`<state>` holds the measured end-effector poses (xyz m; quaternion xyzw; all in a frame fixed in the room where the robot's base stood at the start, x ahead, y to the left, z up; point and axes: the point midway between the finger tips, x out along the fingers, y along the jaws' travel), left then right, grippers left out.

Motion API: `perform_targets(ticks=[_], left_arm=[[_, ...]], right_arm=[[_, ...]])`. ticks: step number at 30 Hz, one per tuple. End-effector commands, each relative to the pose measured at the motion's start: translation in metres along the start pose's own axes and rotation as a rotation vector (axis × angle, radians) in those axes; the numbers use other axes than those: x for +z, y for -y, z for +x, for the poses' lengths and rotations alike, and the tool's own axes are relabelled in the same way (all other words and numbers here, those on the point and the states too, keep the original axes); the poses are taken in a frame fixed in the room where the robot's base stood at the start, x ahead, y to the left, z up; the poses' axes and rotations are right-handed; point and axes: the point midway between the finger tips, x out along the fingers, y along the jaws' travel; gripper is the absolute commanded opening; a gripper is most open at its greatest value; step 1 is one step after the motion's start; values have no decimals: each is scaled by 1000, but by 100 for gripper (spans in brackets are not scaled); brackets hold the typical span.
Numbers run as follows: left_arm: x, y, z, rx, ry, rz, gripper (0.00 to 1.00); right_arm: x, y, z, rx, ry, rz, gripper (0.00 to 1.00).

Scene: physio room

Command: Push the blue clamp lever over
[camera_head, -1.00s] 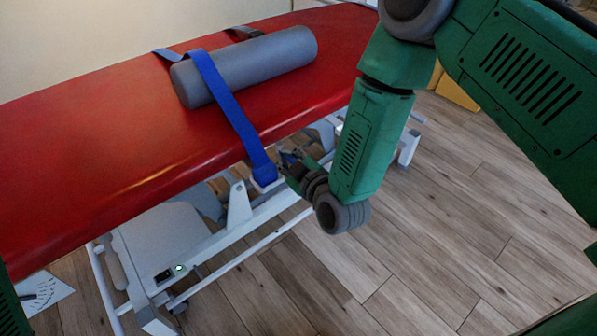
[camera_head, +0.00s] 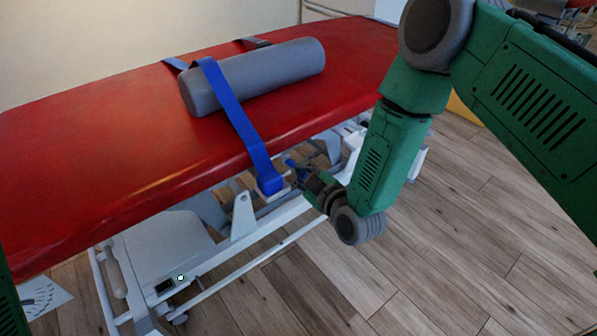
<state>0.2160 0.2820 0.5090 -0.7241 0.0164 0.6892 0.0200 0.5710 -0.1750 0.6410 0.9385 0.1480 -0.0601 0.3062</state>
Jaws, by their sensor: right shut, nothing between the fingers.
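A blue strap (camera_head: 236,115) runs over a grey roller and down to a small white clamp base on the side rail. A small blue piece, which looks like the clamp lever (camera_head: 291,163), shows just right of the strap's lower end. My right gripper (camera_head: 300,171) is shut and empty, right at the lever. Whether they touch is hard to tell at this size, and the gripper hides part of the clamp. My left gripper is out of view.
The red treatment couch (camera_head: 100,150) fills the left and middle, with the grey roller (camera_head: 265,75) on top. Its white frame (camera_head: 250,222) lies below. A white sheet (camera_head: 42,297) is at the lower left. The wooden floor (camera_head: 460,240) is open at the right.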

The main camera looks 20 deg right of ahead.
Motion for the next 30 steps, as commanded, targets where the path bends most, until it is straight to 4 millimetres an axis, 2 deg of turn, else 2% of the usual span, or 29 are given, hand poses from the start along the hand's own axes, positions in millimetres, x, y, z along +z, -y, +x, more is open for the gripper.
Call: perform_targets(ticks=[20, 30], left_arm=[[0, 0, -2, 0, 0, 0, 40], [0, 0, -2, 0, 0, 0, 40]], right_arm=[[6, -10, 1, -101, -70, -28, 0], [18, -27, 5, -297, -206, -81, 0]])
